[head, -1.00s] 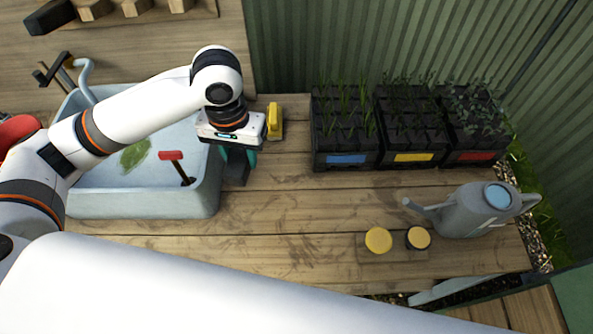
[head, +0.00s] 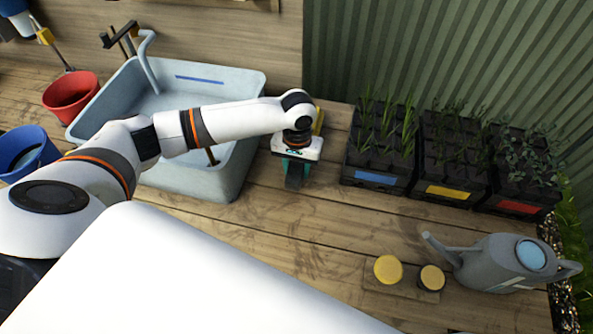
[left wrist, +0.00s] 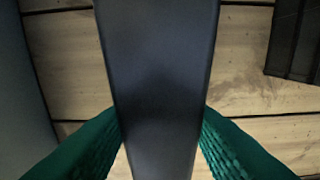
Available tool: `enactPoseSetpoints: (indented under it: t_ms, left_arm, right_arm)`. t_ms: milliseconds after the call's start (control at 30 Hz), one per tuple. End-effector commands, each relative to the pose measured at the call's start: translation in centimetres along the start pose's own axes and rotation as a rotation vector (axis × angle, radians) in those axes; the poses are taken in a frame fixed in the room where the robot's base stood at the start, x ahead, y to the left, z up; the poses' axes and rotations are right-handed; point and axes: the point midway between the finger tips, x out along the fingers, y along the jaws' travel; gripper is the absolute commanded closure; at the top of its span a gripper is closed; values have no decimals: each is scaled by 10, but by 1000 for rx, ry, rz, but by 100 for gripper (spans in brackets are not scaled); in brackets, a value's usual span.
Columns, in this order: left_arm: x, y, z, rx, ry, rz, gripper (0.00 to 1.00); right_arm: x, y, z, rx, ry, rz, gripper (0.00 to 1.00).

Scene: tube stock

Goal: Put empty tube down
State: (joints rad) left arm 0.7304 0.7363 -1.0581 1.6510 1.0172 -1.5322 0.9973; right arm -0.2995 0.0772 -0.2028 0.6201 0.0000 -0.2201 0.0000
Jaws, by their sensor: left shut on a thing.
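My left gripper (head: 296,170) hangs over the wooden bench between the sink and the blue-labelled tray. Its green fingers are shut on a dark tapered tube (head: 293,182), one on each side. In the left wrist view the tube (left wrist: 160,70) fills the middle between the fingers, with bench boards on both sides. The tube looks about upright; I cannot tell whether its lower end touches the bench. The tray with the blue label (head: 376,180), holding dark tubes with grassy seedlings, stands to the right. My right gripper is not in view.
The pale blue sink (head: 215,180) is left of the gripper. A yellow object (head: 319,118) is close behind it. Trays with yellow (head: 448,193) and red (head: 516,207) labels stand farther right. Bare bench lies in front.

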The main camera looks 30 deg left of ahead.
Motion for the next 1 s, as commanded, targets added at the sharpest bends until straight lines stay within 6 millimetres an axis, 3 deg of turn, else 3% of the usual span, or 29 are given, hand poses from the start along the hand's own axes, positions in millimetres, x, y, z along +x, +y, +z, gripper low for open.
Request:
enactPoseSetpoints:
  t_ms: [133, 500, 533, 633, 1000]
  left_arm:
    - [22, 1, 0, -2, 3, 2, 82]
    - [26, 0, 1, -1, 1, 0, 82]
    - [26, 0, 1, -1, 1, 0, 58]
    - [26, 0, 1, -1, 0, 0, 41]
    - [22, 0, 1, -1, -1, 0, 39]
  right_arm:
    - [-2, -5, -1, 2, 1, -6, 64]
    - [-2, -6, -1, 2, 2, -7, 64]
    - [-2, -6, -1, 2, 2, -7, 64]
    - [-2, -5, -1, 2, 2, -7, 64]
    - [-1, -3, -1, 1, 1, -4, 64]
